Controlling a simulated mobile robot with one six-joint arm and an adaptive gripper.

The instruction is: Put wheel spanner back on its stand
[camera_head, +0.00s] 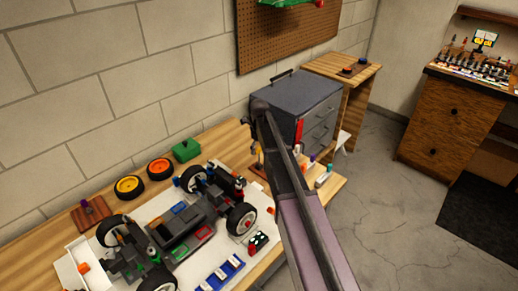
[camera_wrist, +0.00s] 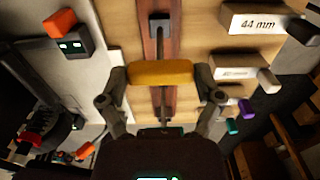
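In the wrist view, the wheel spanner shows as an orange-yellow crossbar handle (camera_wrist: 160,72) with a thin grey shaft. My gripper (camera_wrist: 161,76) has one finger at each end of this handle and appears closed on it. A dark reddish-brown wooden strip (camera_wrist: 152,48), which looks like the stand, lies behind the handle. A dark square piece (camera_wrist: 160,22) shows above the handle; I cannot tell whether it belongs to the spanner or the stand. The gap between spanner and strip is unclear. In the head view, my arm largely hides the gripper and spanner.
Blocks labelled 44 mm (camera_wrist: 258,22) and 40 mm (camera_wrist: 236,73) lie right of the strip. An RC car (camera_head: 185,225) sits on a white mat to the left. A grey drawer cabinet (camera_head: 298,95) stands behind my arm. Loose wheels (camera_head: 129,187) and a green box (camera_head: 186,150) are near the wall.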

